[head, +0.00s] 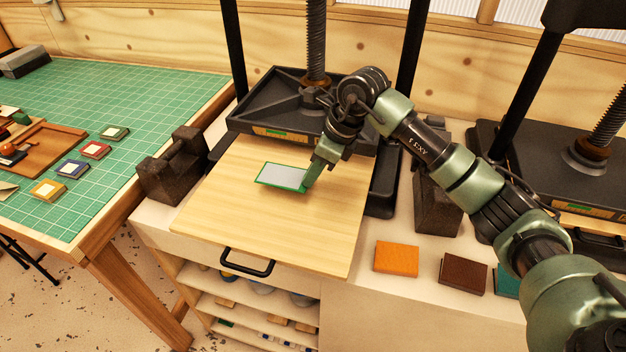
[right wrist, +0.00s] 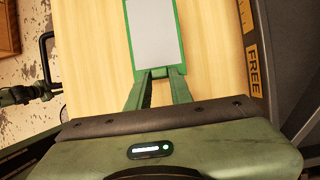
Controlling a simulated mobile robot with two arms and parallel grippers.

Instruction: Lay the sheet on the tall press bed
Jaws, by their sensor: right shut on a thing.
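The sheet (head: 281,176) is a grey rectangle with a green border. It is over the pale wooden bed (head: 235,222) of the press with two tall dark posts; whether it touches the wood I cannot tell. My right gripper (head: 308,183) is shut on the sheet's right end. In the right wrist view the sheet (right wrist: 153,30) extends away from my right gripper (right wrist: 160,73), whose fingertips meet at its near edge. The wooden bed (right wrist: 92,50) shows on both sides there.
A dark press plate (head: 300,105) stands behind the bed. A dark iron block (head: 172,165) is left of it. Orange (head: 396,258) and brown (head: 463,272) blocks lie on the right. A green cutting mat (head: 130,95) with small framed pieces covers the left table.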

